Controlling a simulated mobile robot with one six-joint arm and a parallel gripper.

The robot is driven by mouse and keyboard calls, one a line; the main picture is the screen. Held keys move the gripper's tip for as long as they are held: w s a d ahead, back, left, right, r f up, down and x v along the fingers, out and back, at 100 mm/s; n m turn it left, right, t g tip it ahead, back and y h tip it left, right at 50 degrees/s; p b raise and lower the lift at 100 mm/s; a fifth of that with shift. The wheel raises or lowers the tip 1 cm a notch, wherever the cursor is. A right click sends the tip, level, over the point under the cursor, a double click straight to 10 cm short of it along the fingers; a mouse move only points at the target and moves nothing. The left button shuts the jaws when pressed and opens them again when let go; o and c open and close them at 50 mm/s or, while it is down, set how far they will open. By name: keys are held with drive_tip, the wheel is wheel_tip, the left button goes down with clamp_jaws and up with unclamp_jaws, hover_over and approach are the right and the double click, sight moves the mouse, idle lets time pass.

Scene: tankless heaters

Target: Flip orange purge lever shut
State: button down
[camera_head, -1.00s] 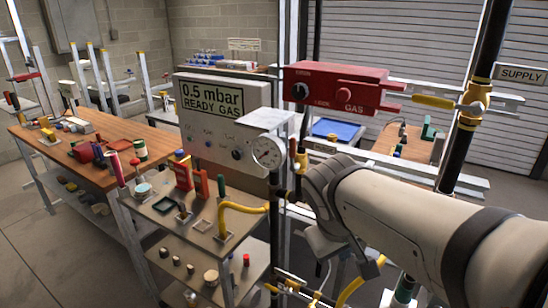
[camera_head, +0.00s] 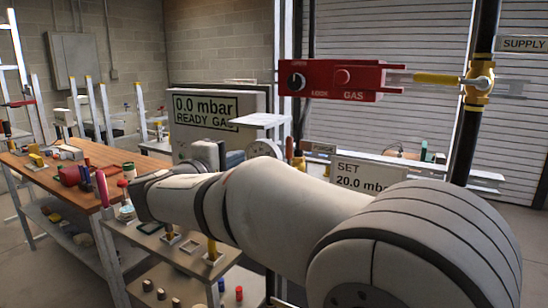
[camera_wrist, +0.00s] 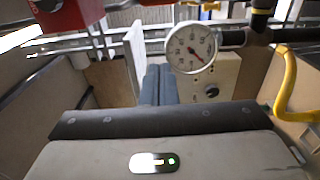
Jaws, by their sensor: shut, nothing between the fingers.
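I cannot clearly pick out the orange purge lever in either view now. A yellow lever handle (camera_head: 437,79) lies level on the supply pipe's brass valve (camera_head: 481,80). A small orange-yellow part (camera_head: 299,163) shows just above my arm, too small to identify. In the wrist view my gripper (camera_wrist: 158,68) has its blue-grey fingers together and empty, pointing toward the panel below a round pressure gauge (camera_wrist: 190,47).
The display panel (camera_head: 205,107) reads 0.0 mbar, READY GAS. A red gas box (camera_head: 340,79) is on a rail above my arm. A yellow curved hose (camera_wrist: 286,85) is at the wrist view's right. A wooden bench (camera_head: 85,178) with tools stands at left.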

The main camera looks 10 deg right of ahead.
sight(290, 157)
idle(0.3)
drive_tip(key=w+d+p, duration=0.1)
drive_tip(key=w+d, duration=0.5)
drive_tip(key=d, duration=0.3)
drive_tip(key=shift+w+d+p, duration=0.3)
drive_tip(key=shift+w+p, duration=0.1)
drive_tip(key=shift+s+d+f+b, duration=0.1)
drive_tip(key=shift+b, duration=0.65)
drive_tip(key=shift+m+b, duration=0.4)
